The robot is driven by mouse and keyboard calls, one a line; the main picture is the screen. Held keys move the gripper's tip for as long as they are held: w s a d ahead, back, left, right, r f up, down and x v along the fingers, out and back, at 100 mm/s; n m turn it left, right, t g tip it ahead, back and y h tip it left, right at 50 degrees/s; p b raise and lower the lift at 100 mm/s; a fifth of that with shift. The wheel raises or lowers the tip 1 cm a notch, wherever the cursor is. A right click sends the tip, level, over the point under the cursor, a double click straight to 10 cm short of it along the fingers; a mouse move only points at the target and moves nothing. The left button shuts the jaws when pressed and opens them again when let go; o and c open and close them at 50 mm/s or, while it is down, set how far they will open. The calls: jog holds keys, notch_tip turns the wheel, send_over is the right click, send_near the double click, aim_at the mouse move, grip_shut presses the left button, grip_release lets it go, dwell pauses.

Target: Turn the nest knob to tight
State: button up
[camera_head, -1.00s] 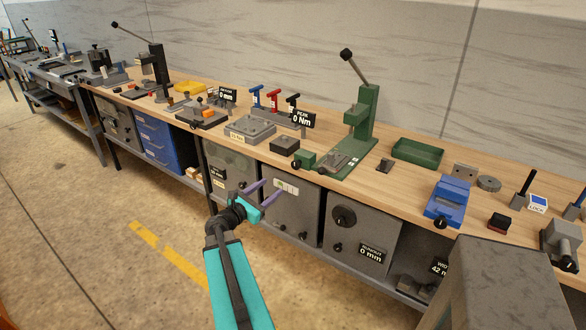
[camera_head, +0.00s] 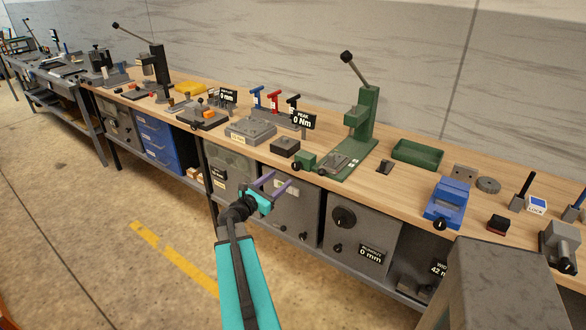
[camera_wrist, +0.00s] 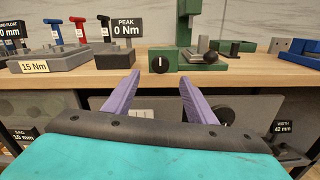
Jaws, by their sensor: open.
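A black round knob with a white pointer line (camera_wrist: 160,64) sits on the front of a small green block in the wrist view. Its line stands about upright, and no tight marking is legible. The green block (camera_head: 305,161) is at the bench's front edge, at the foot of the green lever press (camera_head: 361,115). My gripper (camera_head: 278,180) is open and empty, in front of the bench and below the block. In the wrist view its two purple fingers (camera_wrist: 159,78) point forward, their tips apart on either side below the knob.
The wooden bench top (camera_head: 410,182) carries a 15 Nm block (camera_wrist: 47,66), a Peak 0 Nm sign (camera_head: 302,121), a green tray (camera_head: 418,152) and a blue vise (camera_head: 446,198). Grey cabinets (camera_head: 291,212) stand under the bench. The floor in front is open.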

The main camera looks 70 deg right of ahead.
aim_at(295, 167)
jog(key=shift+p+x, duration=1.55)
jog(key=shift+x, duration=3.6)
jog(key=c, duration=1)
jog(key=shift+s+a, duration=0.1)
jog(key=shift+a, duration=0.05)
jog(key=shift+c, duration=0.2)
